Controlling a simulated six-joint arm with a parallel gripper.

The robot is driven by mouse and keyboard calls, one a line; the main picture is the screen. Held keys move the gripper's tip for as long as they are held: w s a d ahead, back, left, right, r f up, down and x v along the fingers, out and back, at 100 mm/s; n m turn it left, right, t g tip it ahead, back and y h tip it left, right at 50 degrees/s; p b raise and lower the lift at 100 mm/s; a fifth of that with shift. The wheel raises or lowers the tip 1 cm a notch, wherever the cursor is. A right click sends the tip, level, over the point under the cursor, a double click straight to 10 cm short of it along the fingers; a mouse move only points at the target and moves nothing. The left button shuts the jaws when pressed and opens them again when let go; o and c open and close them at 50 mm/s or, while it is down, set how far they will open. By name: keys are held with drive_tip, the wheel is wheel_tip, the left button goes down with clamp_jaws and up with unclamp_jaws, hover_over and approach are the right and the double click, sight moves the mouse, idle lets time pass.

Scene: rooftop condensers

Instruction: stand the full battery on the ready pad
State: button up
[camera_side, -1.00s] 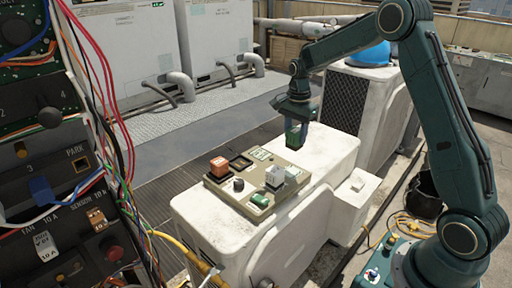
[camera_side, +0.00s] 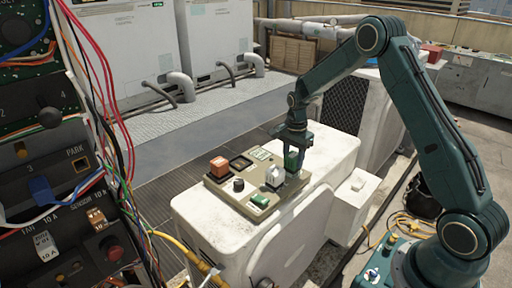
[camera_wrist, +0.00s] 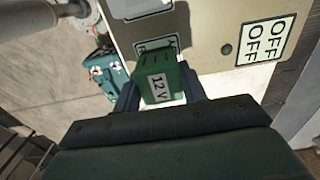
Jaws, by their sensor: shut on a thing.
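A green battery (camera_wrist: 160,82) with a white "12 V" label is held between the two fingers of my gripper (camera_wrist: 158,93) in the wrist view. In the side view my gripper (camera_side: 292,148) is shut on the battery (camera_side: 291,161), which is upright at the right back part of the beige board (camera_side: 222,194). I cannot tell whether its base touches the board. In the wrist view a framed printed label (camera_wrist: 146,47) lies on the board just beyond the battery, partly hidden by it. I cannot tell which marking is the ready pad.
The board lies on a white condenser housing (camera_side: 205,222). It carries an orange block (camera_side: 220,166), a black knob (camera_side: 238,185), a white-grey fixture (camera_side: 274,177) close left of the battery, and a green piece (camera_side: 259,201) in front. An "OFF OFF" label (camera_wrist: 266,39) shows in the wrist view.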

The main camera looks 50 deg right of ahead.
sight(294, 155)
drive_tip(key=shift+f, duration=0.35)
drive_tip(key=shift+f, duration=0.15)
drive_tip(key=o, duration=1.1)
wheel_tip(294, 155, up, 12)
drive_tip(key=shift+f, duration=0.15)
drive_tip(key=shift+r, duration=0.3)
